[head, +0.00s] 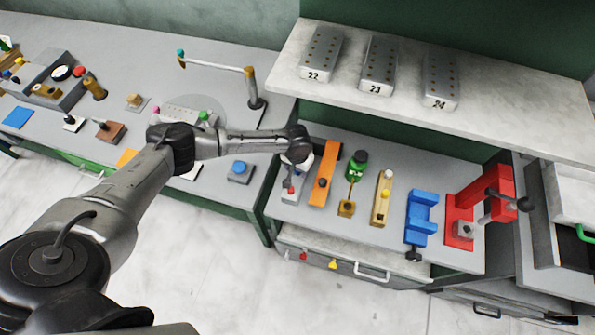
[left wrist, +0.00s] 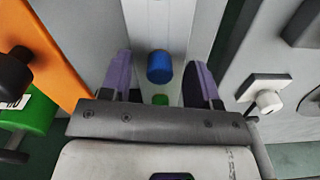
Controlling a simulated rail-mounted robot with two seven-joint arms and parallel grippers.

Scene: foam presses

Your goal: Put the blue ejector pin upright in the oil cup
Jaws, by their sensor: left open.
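A blue round-ended piece (left wrist: 160,66), probably the ejector pin, shows in the left wrist view above a pale grey bar (left wrist: 172,22). A small green part (left wrist: 160,99) shows just below it. My left gripper (left wrist: 161,72) is open, with one purple finger on each side of the blue piece and visible gaps between. In the head view my left gripper (head: 296,166) is over the left end of the middle bench, beside the orange bar; the pin is mostly hidden there. I cannot single out the oil cup for certain. My right gripper is not in view.
The orange bar (head: 325,175), a black-capped green fixture (head: 357,168), a brass bar (head: 382,200), a blue clamp (head: 421,215) and a red press (head: 480,205) line the bench. A shelf (head: 510,125) with numbered blocks overhangs behind.

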